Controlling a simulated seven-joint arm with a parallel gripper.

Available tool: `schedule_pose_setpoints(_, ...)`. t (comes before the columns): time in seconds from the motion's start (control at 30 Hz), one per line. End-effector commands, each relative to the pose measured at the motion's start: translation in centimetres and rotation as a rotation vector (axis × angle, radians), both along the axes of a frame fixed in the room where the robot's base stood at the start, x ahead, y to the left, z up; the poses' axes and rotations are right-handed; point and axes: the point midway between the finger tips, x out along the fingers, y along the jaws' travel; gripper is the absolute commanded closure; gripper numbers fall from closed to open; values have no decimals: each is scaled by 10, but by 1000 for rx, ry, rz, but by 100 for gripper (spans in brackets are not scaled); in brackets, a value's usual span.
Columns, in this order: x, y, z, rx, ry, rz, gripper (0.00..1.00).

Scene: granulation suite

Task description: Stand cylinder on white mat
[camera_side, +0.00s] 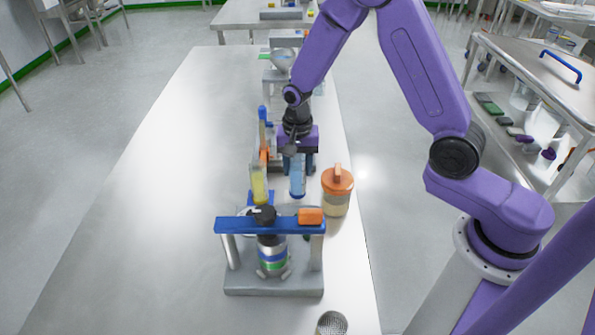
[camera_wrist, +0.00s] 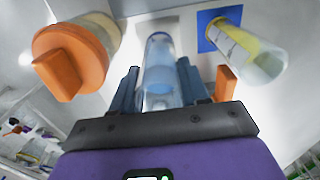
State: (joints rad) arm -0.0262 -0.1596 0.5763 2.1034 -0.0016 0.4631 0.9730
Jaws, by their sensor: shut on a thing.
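A clear cylinder with blue contents (camera_side: 297,182) is between the fingers of my gripper (camera_side: 299,163), which is shut on it. In the wrist view the cylinder (camera_wrist: 159,72) runs between the two blue fingers of my gripper (camera_wrist: 160,85), roughly in line with them. It looks close to upright in the side view. A pale patch beyond its far end (camera_wrist: 186,28) may be the white mat, but its edges are faint. I cannot tell whether the cylinder touches it. No white mat shows clearly in the side view.
A yellow-filled cylinder (camera_side: 259,183) stands just left, on a blue mat (camera_wrist: 208,42). An orange-lidded jar (camera_side: 337,192) is close on the right. A blue-barred grey stand (camera_side: 270,224) holding a bottle is nearer the camera. The table's left side (camera_side: 170,190) is clear.

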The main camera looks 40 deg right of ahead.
Motion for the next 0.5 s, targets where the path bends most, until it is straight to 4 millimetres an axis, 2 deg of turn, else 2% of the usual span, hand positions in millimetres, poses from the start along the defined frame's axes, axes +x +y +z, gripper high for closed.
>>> schedule_pose_setpoints(0.17, 0, 0, -18, 0, 1, 1, 100)
schedule_pose_setpoints(0.5, 0, 0, -21, 0, -1, 1, 100)
